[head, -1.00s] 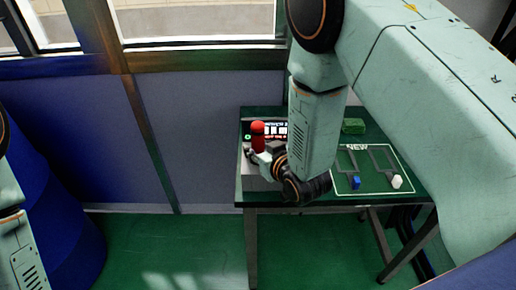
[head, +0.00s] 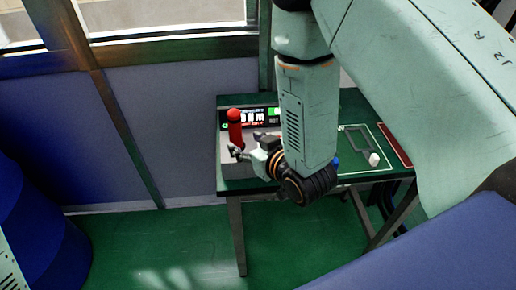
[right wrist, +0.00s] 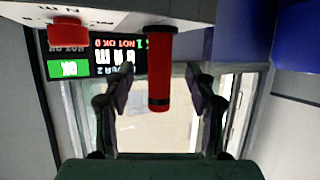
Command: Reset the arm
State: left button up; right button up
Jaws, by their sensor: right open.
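The grey device (head: 232,163) with a dark display (head: 256,117) stands at the left end of the green table, and a red cylindrical handle (head: 235,131) rises from it. My right gripper (head: 247,146) is open beside the handle. In the right wrist view the handle (right wrist: 160,75) lies between the two spread fingers (right wrist: 160,92), with a gap on each side. That view also shows a red knob (right wrist: 67,35) and a green OK field (right wrist: 68,69) on the display. My left gripper is out of view.
On the table (head: 250,186), a white block (head: 374,159) sits on an outlined area at the right. A blue block (head: 336,162) is mostly hidden by my right arm. A blue drum (head: 40,235) stands at the left, with open green floor between it and the table.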

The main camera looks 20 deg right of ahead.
jog(key=shift+v, duration=2.65)
jog(key=s+d+f+m+g+h+b, duration=0.1)
jog(key=s+f+g, duration=0.5)
jog(key=s+f, duration=0.7)
jog(key=s+d+f+m+g+h+b, duration=0.1)
jog(key=s+d+f+g+b, duration=0.2)
jog(key=s+f+g, duration=0.4)
jog(key=s+f+b, duration=0.1)
jog(key=s+f, duration=0.5)
jog(key=s, duration=0.1)
jog(key=shift+d+b, duration=0.3)
jog(key=shift+b, duration=0.1)
jog(key=shift+s, duration=0.15)
jog(key=c, duration=0.4)
jog(key=shift+s+m, duration=0.1)
jog(key=shift+m, duration=0.2)
